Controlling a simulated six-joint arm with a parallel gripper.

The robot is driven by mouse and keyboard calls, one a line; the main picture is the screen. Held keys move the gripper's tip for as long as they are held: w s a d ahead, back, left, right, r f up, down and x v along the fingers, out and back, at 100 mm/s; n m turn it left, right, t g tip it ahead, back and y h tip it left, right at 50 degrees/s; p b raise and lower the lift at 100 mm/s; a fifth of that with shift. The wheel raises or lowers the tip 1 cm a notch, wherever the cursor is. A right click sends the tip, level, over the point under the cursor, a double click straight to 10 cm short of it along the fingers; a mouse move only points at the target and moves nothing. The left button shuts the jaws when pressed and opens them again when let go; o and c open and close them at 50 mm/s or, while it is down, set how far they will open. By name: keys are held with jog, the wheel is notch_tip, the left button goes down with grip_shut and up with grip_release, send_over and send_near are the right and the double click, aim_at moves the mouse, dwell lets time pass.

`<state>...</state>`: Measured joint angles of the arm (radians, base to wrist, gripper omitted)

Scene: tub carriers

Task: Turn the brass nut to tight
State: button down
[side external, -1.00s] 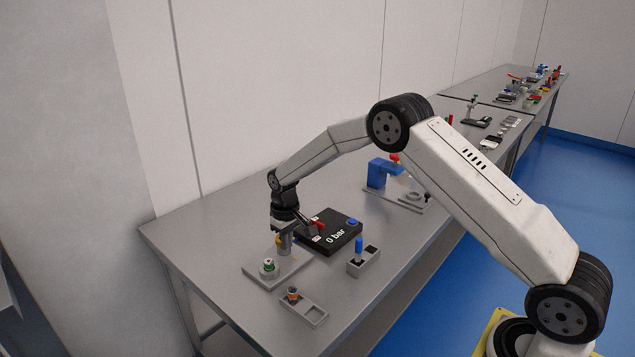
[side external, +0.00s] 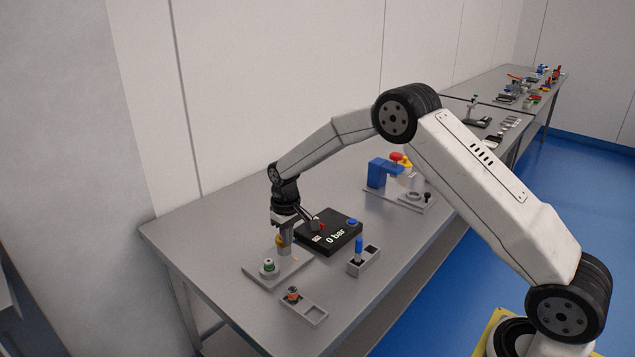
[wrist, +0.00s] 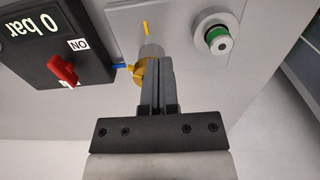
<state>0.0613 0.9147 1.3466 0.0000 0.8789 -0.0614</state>
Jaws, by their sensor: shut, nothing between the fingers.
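The brass nut (wrist: 138,74) sits on a grey upright fitting (wrist: 152,50) on a grey base plate (side external: 290,272). In the side view the nut (side external: 283,247) shows just below my gripper. My gripper (wrist: 159,62) is shut and empty, pointing down, with its fingertips right beside the nut. The fingers hide part of the nut in the wrist view, and I cannot tell whether they touch it. A yellow mark (wrist: 146,28) lies on the plate above the fitting in the wrist view. A blue mark (wrist: 119,66) lies to the left of the nut.
A black box (side external: 335,236) reading "0 bar", with a red switch (wrist: 63,71), stands close by. A green-ringed round fitting (wrist: 216,40) shares the plate. A grey holder with a blue-topped piece (side external: 359,248) and a small tray (side external: 313,312) stand nearer the front.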

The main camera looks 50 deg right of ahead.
jog(key=shift+r, duration=2)
jog(key=d, duration=0.1)
jog(key=d+r, duration=0.1)
jog(key=d, duration=0.1)
jog(key=shift+f, duration=3.5)
jog(key=shift+w+a, duration=0.1)
jog(key=shift+w, duration=0.25)
